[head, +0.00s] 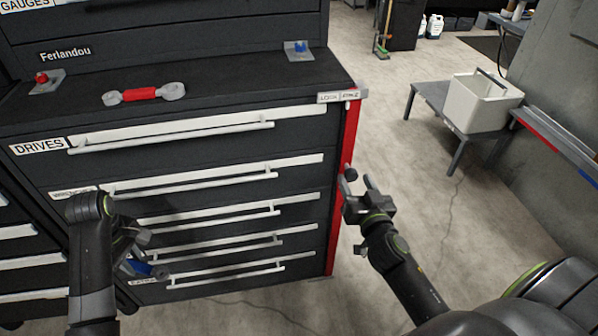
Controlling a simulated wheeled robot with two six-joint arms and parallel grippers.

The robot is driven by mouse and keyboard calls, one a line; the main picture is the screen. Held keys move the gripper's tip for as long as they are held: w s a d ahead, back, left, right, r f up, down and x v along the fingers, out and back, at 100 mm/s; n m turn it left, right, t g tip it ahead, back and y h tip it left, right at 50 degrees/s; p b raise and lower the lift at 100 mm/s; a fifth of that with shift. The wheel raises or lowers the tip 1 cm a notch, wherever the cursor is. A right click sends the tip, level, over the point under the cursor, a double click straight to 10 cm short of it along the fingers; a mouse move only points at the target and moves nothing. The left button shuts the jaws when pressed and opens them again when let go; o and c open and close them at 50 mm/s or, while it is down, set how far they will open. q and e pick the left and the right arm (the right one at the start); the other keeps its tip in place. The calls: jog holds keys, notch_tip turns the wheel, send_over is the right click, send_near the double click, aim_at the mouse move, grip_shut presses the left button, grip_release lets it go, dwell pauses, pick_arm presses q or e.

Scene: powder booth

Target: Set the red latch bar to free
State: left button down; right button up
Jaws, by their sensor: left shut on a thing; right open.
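The red latch bar (343,150) runs down the right front edge of the black tool chest, upright. A small label at its top (338,97) reads LOCK on the left and FREE on the right; the bar's top end is by the FREE side. My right gripper (359,178) is open and empty, at the bar's right side about mid-height. One fingertip overlaps the bar's edge in the picture; I cannot tell if they touch. My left gripper (136,256) is low at the chest's left front, shut on a blue thing (145,269), mostly hidden.
The chest has several drawers with long pale handles (195,170), all looking shut. A red-handled wrench-like tool (143,95) lies on top, between a red knob (41,77) and a blue knob (301,46). A white bin (480,104) stands on a grey bench at right.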

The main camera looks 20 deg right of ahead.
pick_arm(q)
jog(key=shift+f+b, duration=0.6)
pick_arm(e)
jog(key=v, duration=0.8)
jog(key=shift+s, duration=0.35)
